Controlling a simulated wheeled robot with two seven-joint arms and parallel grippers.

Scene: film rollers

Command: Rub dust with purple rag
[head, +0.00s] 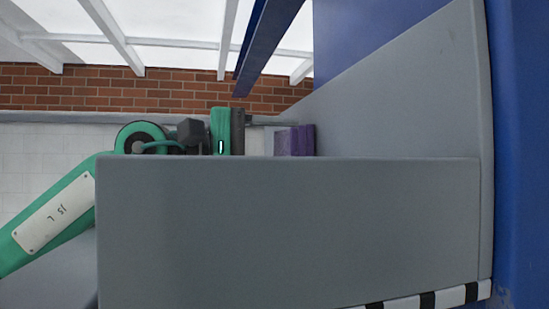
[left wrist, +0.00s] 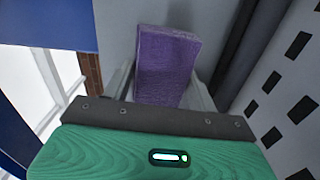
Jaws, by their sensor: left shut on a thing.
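The purple rag (head: 295,141) is a small, thick block-shaped cloth. In the head view only its upper part shows above the edge of a grey panel. In the left wrist view the purple rag (left wrist: 166,65) stands out in front of the green gripper body. My left gripper (head: 270,141) comes in from the left and is shut on the rag. Its fingers show as grey bars beside the rag in the left wrist view (left wrist: 160,88). I see no dust in these frames. My right gripper is not in view.
A large grey panel (head: 290,235) fills the front of the head view and hides what lies below the gripper. A grey side wall (head: 415,95) and a blue frame (head: 520,150) stand at the right. A black-and-white striped strip (head: 428,299) runs along the bottom. A brick wall (head: 160,90) is behind.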

